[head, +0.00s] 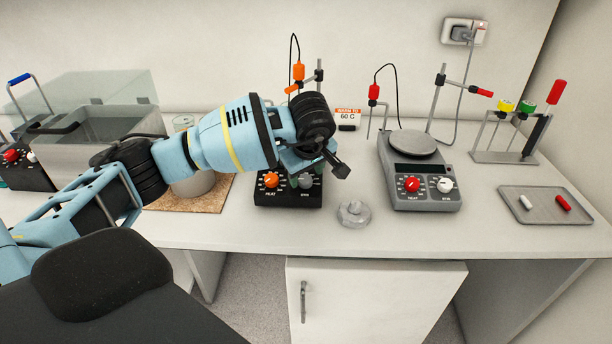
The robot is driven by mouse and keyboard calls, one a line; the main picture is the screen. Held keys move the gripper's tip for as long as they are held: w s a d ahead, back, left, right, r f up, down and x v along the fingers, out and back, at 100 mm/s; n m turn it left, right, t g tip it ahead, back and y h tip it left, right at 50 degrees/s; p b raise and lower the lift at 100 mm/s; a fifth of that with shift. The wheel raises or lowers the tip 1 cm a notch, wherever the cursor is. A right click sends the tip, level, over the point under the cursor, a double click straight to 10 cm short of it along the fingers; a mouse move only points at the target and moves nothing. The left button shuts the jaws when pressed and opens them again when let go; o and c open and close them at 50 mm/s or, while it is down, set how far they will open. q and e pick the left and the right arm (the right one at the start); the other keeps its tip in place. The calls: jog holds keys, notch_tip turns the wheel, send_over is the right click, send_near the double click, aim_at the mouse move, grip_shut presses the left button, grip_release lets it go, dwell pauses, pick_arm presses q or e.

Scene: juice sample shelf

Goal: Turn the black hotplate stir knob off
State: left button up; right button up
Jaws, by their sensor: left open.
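The black hotplate (288,199) stands on the bench at the middle of the head view. Its front carries an orange HEAT knob (271,180) on the left and a grey STIR knob (306,181) on the right. My left arm reaches over the hotplate and hides most of its top. My left gripper (331,164) is open, above and just right of the STIR knob, with one dark finger showing clearly. I cannot tell whether it touches the knob. Nothing shows in its jaws. My right gripper is out of view.
A grey hotplate (427,203) with red and white knobs stands to the right. A clear glass item (353,214) lies between the hotplates, near the bench front. A tray (541,214) with two stir bars and a rack (497,157) are farther right.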

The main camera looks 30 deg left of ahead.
pick_arm(q)
jog(key=v, duration=0.5)
jog(key=shift+s+r, duration=0.2)
jog(key=shift+r, duration=0.15)
jog(key=shift+d, duration=0.1)
